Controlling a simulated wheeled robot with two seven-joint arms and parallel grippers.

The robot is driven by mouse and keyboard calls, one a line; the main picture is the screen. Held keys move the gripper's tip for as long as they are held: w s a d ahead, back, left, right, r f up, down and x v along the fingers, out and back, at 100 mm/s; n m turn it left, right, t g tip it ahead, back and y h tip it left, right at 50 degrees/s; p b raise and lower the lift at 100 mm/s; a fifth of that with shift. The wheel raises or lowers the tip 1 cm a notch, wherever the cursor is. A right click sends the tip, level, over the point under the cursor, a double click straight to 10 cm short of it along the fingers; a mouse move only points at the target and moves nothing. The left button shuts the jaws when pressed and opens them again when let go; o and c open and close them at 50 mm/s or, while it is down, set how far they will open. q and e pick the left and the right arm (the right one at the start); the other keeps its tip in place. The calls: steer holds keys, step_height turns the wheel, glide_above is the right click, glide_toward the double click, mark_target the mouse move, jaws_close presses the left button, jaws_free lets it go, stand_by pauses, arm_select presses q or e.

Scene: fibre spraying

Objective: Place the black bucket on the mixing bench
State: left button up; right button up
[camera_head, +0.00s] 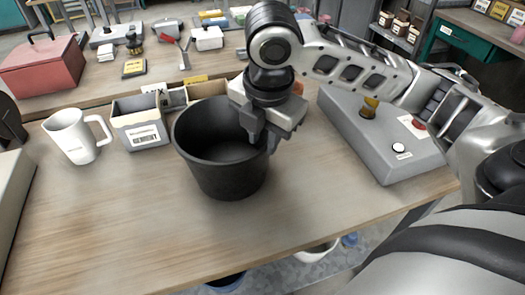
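The black bucket (205,165) is upright and empty inside as far as I can see. It is at the middle of the wooden bench (110,235); I cannot tell whether its base touches the top. My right gripper (262,142) is at the bucket's right rim, pointing down. One finger shows over the inside of the rim and another outside it, so the wall sits between the fingers. My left gripper is not in view.
A white jug (72,138) and a grey labelled box (140,130) stand left of the bucket. A grey control box (385,135) with buttons lies to the right. A red toolbox (45,68) is at the back left. The bench front is clear.

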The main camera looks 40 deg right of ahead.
steer(key=r, duration=0.5)
steer(key=shift+s+a, duration=0.15)
steer(key=shift+s, duration=0.25)
